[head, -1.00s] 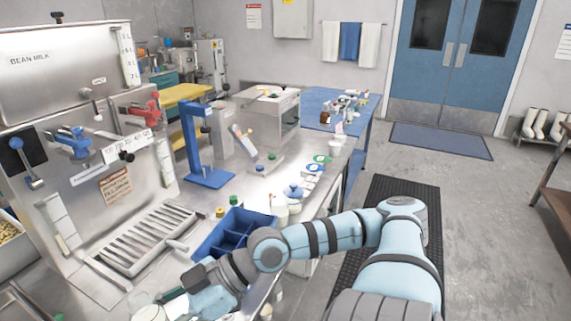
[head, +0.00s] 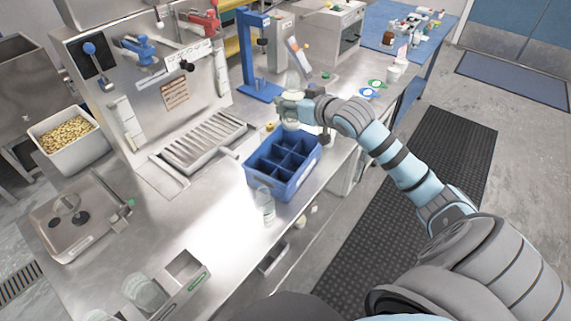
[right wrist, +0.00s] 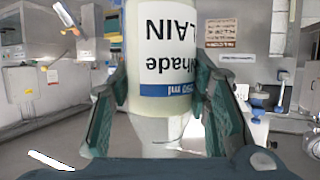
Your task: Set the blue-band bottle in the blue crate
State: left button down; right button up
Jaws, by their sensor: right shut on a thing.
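My right gripper (head: 296,103) is shut on the blue-band bottle (right wrist: 172,50), raised by the far end of the blue crate. In the right wrist view the bottle is pale with a white label and a blue band, its lettering upside down, between the two fingers (right wrist: 165,115). In the head view the bottle (head: 291,81) is small and partly hidden by the gripper. The blue crate (head: 270,190) stands on the steel counter, its several visible compartments looking empty. My left gripper is in neither view now.
A clear bottle (head: 266,206) stands at the crate's near-left side. A blue stand (head: 262,88) rises behind the crate. A slatted drain tray (head: 205,143) lies left of it. The counter's front edge runs close along the crate's right. Bare counter (head: 205,225) lies front left.

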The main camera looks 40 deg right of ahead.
jog(key=shift+w+d+f+m+h, duration=0.1)
jog(key=shift+w+d+m+h, duration=0.15)
jog(key=shift+d+m+h, duration=0.25)
jog(key=shift+w+d+m+h, duration=0.2)
jog(key=shift+d+m+h, duration=0.1)
jog(key=shift+d, duration=0.25)
jog(key=b, duration=0.4)
send_over(295, 154)
jog(key=s+a, duration=0.3)
jog(key=s, duration=0.1)
notch_tip(295, 154, down, 19)
jog(key=shift+w+d+p, duration=0.15)
jog(key=shift+w+p, duration=0.15)
jog(key=shift+p, duration=0.05)
jog(key=shift+f+b, duration=0.3)
jog(key=shift+f, duration=0.3)
jog(key=o, duration=1.3)
jog(key=shift+o, duration=0.2)
jog(key=shift+r, duration=0.1)
